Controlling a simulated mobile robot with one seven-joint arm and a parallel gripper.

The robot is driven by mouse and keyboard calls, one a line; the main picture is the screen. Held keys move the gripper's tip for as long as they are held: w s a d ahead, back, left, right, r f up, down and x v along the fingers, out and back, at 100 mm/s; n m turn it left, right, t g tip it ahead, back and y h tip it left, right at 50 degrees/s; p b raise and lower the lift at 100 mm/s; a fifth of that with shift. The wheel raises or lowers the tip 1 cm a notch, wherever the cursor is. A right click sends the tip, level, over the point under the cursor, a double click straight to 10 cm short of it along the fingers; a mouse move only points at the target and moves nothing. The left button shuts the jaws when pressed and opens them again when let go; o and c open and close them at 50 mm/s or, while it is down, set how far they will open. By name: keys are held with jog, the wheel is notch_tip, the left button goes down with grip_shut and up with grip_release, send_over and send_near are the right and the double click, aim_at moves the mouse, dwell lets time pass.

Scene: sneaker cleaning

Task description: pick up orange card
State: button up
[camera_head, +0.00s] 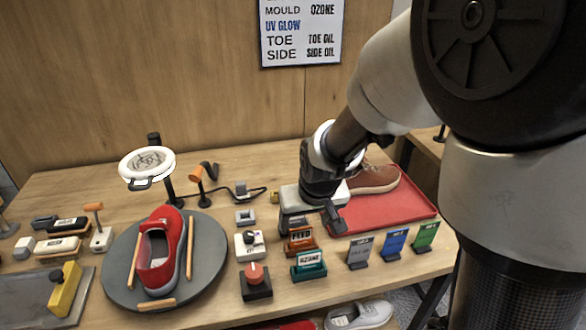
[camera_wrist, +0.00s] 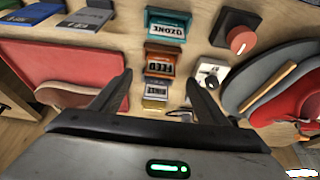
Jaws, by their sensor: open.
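The orange card (camera_head: 300,245), marked FEED, stands in a small holder on the table, just behind a teal OZONE card (camera_head: 309,265). It also shows in the wrist view (camera_wrist: 160,63), upside down, between the OZONE card (camera_wrist: 166,26) and a card that seems marked RINSE (camera_wrist: 156,88). My gripper (camera_head: 313,220) is open and empty above the card row, its fingers pointing down. In the wrist view its fingertips (camera_wrist: 159,78) are spread to either side of the row, with the orange card slightly beyond them. In the head view the gripper hides the cards behind.
A red tray (camera_head: 385,222) with a brown shoe (camera_head: 373,178) lies right of the cards. Grey, blue and green cards stand at the front right. A red knob box (camera_head: 256,284), a white switch box (camera_head: 249,246) and a turntable (camera_head: 205,270) with a red sneaker (camera_head: 170,245) are left.

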aim_at(301, 228)
jog(key=x, duration=0.6)
jog(key=shift+w+a+f+b, duration=0.15)
jog(key=shift+w+b, duration=0.25)
jog(key=shift+w, duration=0.05)
jog(key=c, duration=1.1)
